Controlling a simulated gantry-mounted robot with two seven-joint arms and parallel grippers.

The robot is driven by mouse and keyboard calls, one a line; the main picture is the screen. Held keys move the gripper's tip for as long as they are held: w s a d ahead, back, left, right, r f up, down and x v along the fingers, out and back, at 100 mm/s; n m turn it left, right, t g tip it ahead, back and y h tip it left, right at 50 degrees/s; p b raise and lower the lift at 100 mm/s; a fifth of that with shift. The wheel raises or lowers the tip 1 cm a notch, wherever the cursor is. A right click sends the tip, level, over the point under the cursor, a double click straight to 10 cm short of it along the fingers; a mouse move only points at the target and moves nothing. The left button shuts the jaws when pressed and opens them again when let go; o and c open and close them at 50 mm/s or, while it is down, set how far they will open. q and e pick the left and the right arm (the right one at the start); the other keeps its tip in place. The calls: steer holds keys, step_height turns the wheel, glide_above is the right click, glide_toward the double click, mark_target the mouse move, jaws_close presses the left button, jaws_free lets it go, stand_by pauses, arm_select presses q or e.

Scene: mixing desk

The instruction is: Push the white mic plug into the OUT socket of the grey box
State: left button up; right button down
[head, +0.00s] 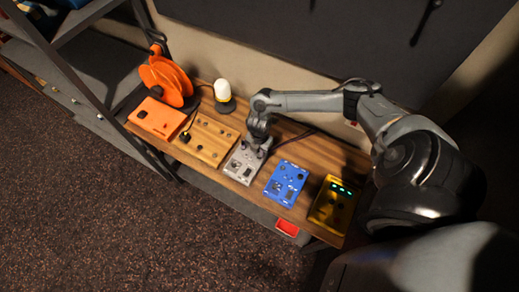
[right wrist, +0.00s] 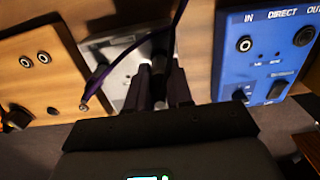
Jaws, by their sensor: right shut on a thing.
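The grey box (head: 238,170) lies on the wooden bench between a tan box and a blue box. It also shows in the right wrist view (right wrist: 107,54), largely covered by my gripper. My right gripper (head: 258,146) points down over the far end of the grey box. In the right wrist view its fingers (right wrist: 162,78) are shut on the plug, with a dark cable rising behind it. The plug is mostly hidden and its white colour cannot be made out. The OUT socket is hidden, so I cannot tell whether the plug touches it. My left gripper is not in view.
The tan box (head: 209,142) is on the left and the blue box (head: 286,184) on the right. A purple cable with a plug (right wrist: 92,92) hangs left of my fingers. A yellow box (head: 331,203), orange box (head: 158,117), orange reel (head: 165,78) and lamp (head: 222,91) share the bench.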

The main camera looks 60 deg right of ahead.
steer(key=shift+f, duration=0.3)
steer(key=c, duration=0.9)
jaws_free()
steer(key=shift+c, duration=0.2)
steer(key=shift+r, duration=0.1)
steer(key=shift+r, duration=0.3)
step_height(320, 180, up, 9)
steer(key=shift+f, duration=0.15)
steer(key=shift+r, duration=0.7)
